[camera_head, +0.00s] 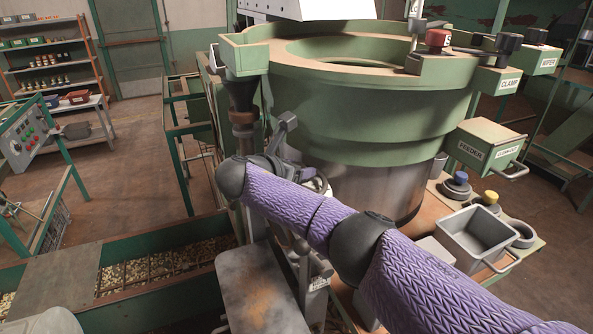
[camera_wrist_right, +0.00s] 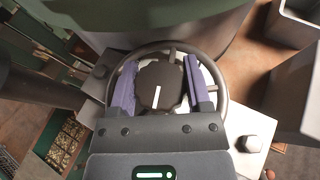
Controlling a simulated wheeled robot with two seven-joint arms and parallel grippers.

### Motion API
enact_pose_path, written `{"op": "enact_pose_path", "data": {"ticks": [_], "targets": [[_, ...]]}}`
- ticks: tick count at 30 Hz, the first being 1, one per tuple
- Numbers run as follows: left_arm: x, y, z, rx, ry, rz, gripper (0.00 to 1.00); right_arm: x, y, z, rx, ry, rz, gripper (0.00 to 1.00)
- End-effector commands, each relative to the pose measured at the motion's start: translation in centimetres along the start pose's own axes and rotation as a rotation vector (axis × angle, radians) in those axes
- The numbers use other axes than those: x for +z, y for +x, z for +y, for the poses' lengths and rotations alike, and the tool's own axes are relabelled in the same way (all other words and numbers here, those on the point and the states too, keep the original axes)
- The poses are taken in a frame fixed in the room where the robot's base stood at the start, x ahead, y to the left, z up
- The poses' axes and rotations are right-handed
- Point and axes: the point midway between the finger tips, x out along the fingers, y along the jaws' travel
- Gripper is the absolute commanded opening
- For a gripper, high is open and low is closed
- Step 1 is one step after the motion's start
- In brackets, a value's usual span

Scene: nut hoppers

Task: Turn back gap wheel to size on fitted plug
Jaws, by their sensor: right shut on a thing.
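The gap wheel (camera_wrist_right: 222,88) shows in the right wrist view as a dark round rim with spokes, in front of a pale plate. Its dark hub (camera_wrist_right: 150,80) carries a white line, close to upright in the picture. My right gripper (camera_wrist_right: 160,84) is shut on the hub, one purple finger on each side. In the head view my purple right arm reaches across to the wheel, which it largely hides at the front of the green machine (camera_head: 380,125). I cannot make out a fitted plug. My left gripper is not in view.
A trough of nuts (camera_head: 165,268) lies at lower left. A worn metal plate (camera_head: 260,290) is below the wheel.

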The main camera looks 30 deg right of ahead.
Motion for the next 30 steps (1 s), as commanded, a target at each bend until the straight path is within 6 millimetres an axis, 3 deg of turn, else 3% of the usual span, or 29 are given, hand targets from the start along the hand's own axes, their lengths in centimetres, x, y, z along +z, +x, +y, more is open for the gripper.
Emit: {"op": "enact_pose_path", "data": {"ticks": [22, 23, 27, 30], "targets": [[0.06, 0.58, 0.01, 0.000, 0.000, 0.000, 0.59, -0.07, 0.04, -0.04, -0.075, 0.030, 0.001, 0.04], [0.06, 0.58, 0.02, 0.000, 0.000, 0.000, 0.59, -0.07, 0.04, -0.04, -0.075, 0.030, 0.001, 0.64], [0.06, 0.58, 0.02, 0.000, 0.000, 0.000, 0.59, -0.06, 0.04, -0.04, -0.075, 0.030, 0.001, 0.94], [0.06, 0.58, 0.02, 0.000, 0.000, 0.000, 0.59, -0.04, 0.04, -0.03, -0.074, 0.030, 0.001, 0.98]]}}
